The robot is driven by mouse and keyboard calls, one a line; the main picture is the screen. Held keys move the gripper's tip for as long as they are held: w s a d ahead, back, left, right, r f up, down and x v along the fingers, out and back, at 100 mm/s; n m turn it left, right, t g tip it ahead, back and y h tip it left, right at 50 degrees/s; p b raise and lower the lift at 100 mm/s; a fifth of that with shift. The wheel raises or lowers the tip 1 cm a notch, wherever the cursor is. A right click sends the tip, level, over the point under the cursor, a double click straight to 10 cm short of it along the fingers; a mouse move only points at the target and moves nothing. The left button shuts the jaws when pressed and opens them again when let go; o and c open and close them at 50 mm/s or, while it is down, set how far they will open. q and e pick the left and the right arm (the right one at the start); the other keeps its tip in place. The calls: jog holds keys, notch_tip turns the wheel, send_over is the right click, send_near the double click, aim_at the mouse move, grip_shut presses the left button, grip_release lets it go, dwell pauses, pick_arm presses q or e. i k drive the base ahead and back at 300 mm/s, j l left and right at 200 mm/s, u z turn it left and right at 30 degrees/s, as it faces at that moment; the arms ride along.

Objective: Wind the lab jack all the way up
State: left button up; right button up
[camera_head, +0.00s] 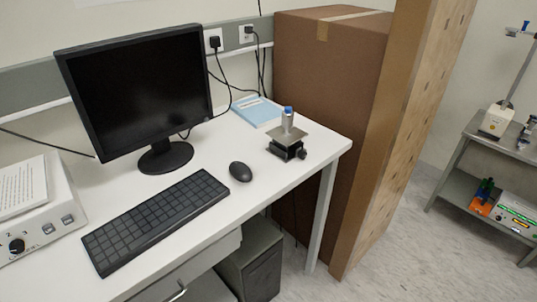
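The lab jack (287,145) stands on the right part of the white desk, close to its right corner. It has a flat tan metal top plate and a dark base, with a dark knob (302,154) at its lower right. The plate sits only a little above the base. A small grey cylinder with a blue top (288,120) stands upright on the plate. Neither of my grippers is in view.
The desk (210,155) also holds a monitor (137,85), keyboard (155,218), mouse (240,171), light blue booklet (257,111) and a white device (40,215). Tall cardboard boxes (325,80) stand against the desk's right end. A grey shelf cart (480,155) stands far right, with open floor before it.

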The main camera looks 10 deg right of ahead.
aim_at(301, 154)
jog(key=i+l+u, duration=0.1)
jog(key=l+u, duration=0.25)
jog(key=i+l+u, duration=0.1)
jog(key=l+u, duration=0.2)
jog(key=l, duration=0.25)
jog(key=l+u, duration=0.35)
jog(key=l, duration=0.1)
